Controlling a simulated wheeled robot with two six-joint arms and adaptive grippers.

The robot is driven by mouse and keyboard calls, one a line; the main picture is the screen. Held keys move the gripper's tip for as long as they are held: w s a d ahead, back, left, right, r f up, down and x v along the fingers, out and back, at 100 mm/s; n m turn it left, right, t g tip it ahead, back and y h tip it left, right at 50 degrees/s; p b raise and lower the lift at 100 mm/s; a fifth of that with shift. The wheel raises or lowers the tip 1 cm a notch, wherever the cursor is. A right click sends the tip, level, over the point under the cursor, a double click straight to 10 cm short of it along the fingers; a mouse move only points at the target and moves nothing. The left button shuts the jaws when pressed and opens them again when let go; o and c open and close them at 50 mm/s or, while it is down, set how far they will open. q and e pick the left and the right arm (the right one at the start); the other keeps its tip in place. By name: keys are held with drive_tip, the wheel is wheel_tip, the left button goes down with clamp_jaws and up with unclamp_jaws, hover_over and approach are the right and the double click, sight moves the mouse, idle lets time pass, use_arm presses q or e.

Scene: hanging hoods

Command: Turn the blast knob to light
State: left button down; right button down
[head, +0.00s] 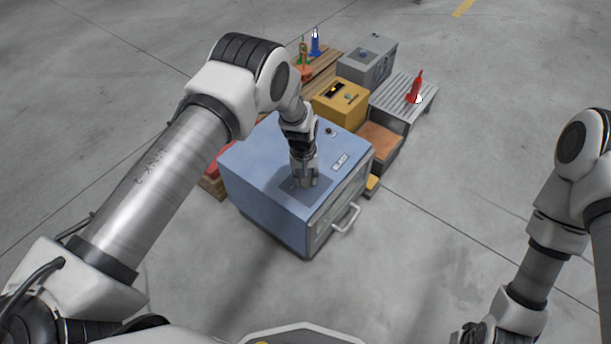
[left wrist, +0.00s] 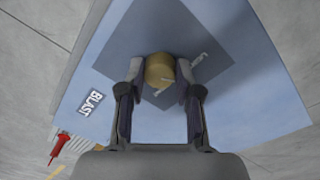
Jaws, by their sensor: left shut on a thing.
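The blue cabinet (head: 265,165) has a white BLAST label (head: 340,162) on its top, also seen in the left wrist view (left wrist: 95,103). A round brass-coloured knob (left wrist: 160,70) stands on a darker square panel (left wrist: 208,45) there. My left gripper (head: 304,183) points down at this panel. In the left wrist view its fingers (left wrist: 160,72) are shut on the knob, one on each side. Small pale marks show beside the knob; I cannot read them. In the head view the gripper hides the knob. My right gripper (head: 482,333) is at the bottom edge, partly cut off.
A yellow box (head: 340,104), a grey box (head: 367,62) and a slatted grey stand (head: 405,100) with a red bottle-like thing (head: 416,88) stand behind the cabinet. A door handle (head: 347,217) sticks out at its front. Floor to the right is clear.

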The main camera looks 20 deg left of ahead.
use_arm(q)
drive_tip(key=shift+n, duration=2.2)
drive_tip(key=c, duration=0.8)
unclamp_jaws()
drive_tip(key=r, duration=1.2)
drive_tip(key=shift+s+a, duration=0.15)
drive_tip(key=shift+s, duration=0.05)
